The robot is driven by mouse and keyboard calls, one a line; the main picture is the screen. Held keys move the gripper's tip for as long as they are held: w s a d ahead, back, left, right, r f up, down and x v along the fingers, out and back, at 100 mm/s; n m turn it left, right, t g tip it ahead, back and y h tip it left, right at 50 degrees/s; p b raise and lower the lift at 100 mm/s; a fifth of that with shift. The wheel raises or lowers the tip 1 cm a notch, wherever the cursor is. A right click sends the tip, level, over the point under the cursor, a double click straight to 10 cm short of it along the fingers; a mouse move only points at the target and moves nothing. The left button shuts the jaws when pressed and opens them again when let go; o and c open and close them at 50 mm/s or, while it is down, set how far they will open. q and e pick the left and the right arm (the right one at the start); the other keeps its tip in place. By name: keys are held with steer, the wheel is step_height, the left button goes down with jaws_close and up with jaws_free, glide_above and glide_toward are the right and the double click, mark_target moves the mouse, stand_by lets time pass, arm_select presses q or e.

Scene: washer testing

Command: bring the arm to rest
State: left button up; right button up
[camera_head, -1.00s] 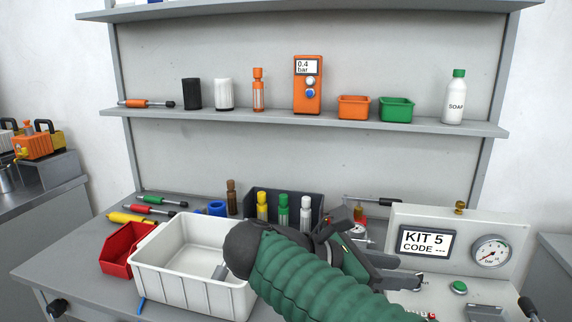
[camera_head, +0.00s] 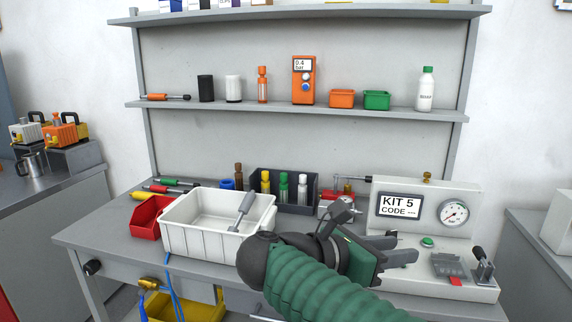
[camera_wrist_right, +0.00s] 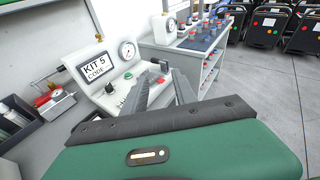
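My right gripper (camera_head: 405,249) is in front of the grey KIT 5 test panel (camera_head: 466,196). Its two dark fingers point right in the head view, are spread apart, and hold nothing. In the right wrist view the fingers (camera_wrist_right: 160,76) also stand apart with clear space between them. The panel (camera_wrist_right: 85,75) shows beyond them there. My green-sleeved right arm crosses the front of the bench and hides part of it. My left gripper is not in view.
A white bin (camera_head: 185,238) with a grey-handled tool (camera_head: 242,210) and a red bin (camera_head: 147,222) stand left of my arm. Bottles stand in a dark rack (camera_head: 312,194) behind. A shelf (camera_head: 300,107) runs above. Open floor (camera_wrist_right: 265,110) shows right in the wrist view.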

steer(key=w+a+f+n+t+y+b, duration=0.1)
steer(key=w+f+n+t+y+b, duration=0.2)
steer(key=w+n+t, duration=0.95)
steer(key=s+a+f+n+g+y+b, duration=0.1)
steer(key=a+f+n+g+y, duration=0.1)
steer(key=f+n+y, duration=0.5)
steer(key=a+f+n+g+y+b, duration=0.1)
steer(key=a+f+n+y+b, duration=0.15)
steer(key=f+n, duration=0.9)
steer(key=s+d+f+n+g+y+b, duration=0.1)
steer(key=s+f+n+g, duration=0.2)
steer(key=s+f+n, duration=0.4)
steer(key=s+d+f+n+g+y, duration=0.1)
steer(key=s+f+n+g, duration=0.3)
steer(key=f, duration=0.5)
steer(key=s+d+f+n+g+b, duration=0.1)
steer(key=s+d+f+n+g, duration=0.15)
steer(key=s+f, duration=0.4)
steer(key=s+d+f+n+g+b, duration=0.1)
steer(key=s+d+f+n+g, duration=0.2)
steer(key=s, duration=0.7)
step_height(320, 180, up, 32)
steer(key=p, duration=3.4)
steer(key=shift+a+r+g+h, duration=0.15)
steer(key=shift+a+g+h, duration=0.15)
steer(key=shift+a+h, duration=0.1)
steer(key=shift+n, duration=0.25)
